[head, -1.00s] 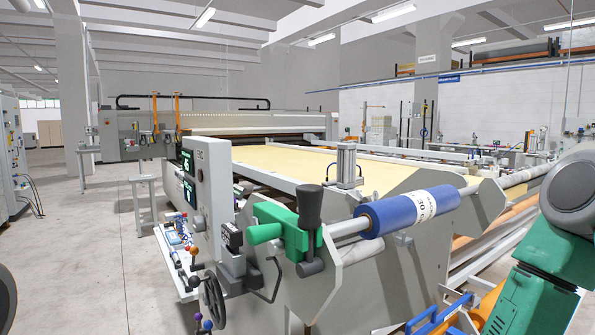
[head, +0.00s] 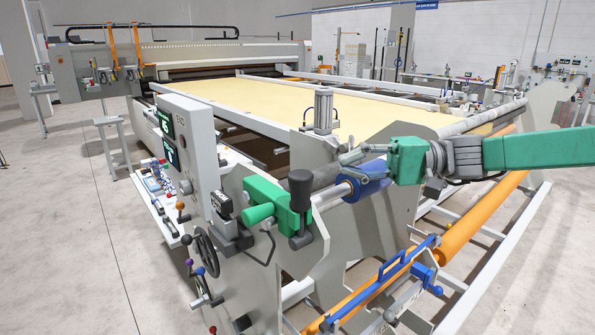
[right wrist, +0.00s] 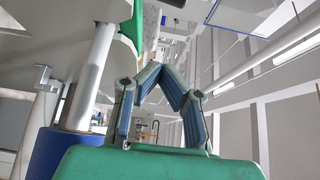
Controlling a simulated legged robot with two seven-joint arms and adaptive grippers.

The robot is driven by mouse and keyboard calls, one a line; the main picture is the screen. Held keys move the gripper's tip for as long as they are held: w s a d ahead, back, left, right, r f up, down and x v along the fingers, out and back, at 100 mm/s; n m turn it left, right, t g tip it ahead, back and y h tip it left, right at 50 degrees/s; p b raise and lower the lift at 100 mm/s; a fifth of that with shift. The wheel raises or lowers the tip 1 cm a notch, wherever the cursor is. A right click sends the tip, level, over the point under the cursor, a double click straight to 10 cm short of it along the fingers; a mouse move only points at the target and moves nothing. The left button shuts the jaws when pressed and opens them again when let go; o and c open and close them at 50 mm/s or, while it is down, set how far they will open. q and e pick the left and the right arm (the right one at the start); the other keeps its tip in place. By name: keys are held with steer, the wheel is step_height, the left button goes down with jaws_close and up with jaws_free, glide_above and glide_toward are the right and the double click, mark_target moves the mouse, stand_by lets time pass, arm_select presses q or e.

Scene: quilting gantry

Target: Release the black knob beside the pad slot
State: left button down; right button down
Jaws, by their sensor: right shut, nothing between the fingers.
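A black knob (head: 300,190) stands upright on a short lever at the front corner of the machine, against a green clamp block (head: 262,203). I cannot make out which part is the pad slot. My right gripper (head: 345,160) reaches in from the right, to the right of the knob and apart from it. Its fingers are closed with nothing between them and partly cover the blue roll (head: 374,180). In the right wrist view the closed fingertips (right wrist: 164,68) meet in front, with the blue roll (right wrist: 52,152) at left. My left gripper is not in view.
A light shaft (head: 331,197) runs from the clamp into the blue roll. A grey control box (head: 195,150), a handwheel (head: 207,253) and coloured ball knobs stand left. The yellow table (head: 265,98) lies behind. An orange roller and blue bracket (head: 392,268) are below right.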

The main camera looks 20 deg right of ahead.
mark_target(301, 176)
steer(key=shift+f, duration=0.1)
steer(key=p+x, duration=0.1)
steer(key=x, duration=0.9)
steer(key=shift+w+a, duration=0.1)
steer(key=shift+a, duration=0.1)
steer(key=s, duration=0.1)
steer(key=s+p, duration=0.1)
steer(key=s, duration=0.1)
steer(key=shift+s+d+r, duration=0.25)
steer(key=shift+s+r, duration=0.05)
steer(key=shift+s+d+p, duration=0.15)
steer(key=shift+s+p, duration=0.15)
steer(key=shift+d+f, duration=0.1)
steer(key=shift+d, duration=0.05)
steer(key=shift+w+d+f, duration=0.1)
steer(key=shift+d+f, duration=0.05)
steer(key=shift+d, duration=0.05)
steer(key=shift+a, duration=0.1)
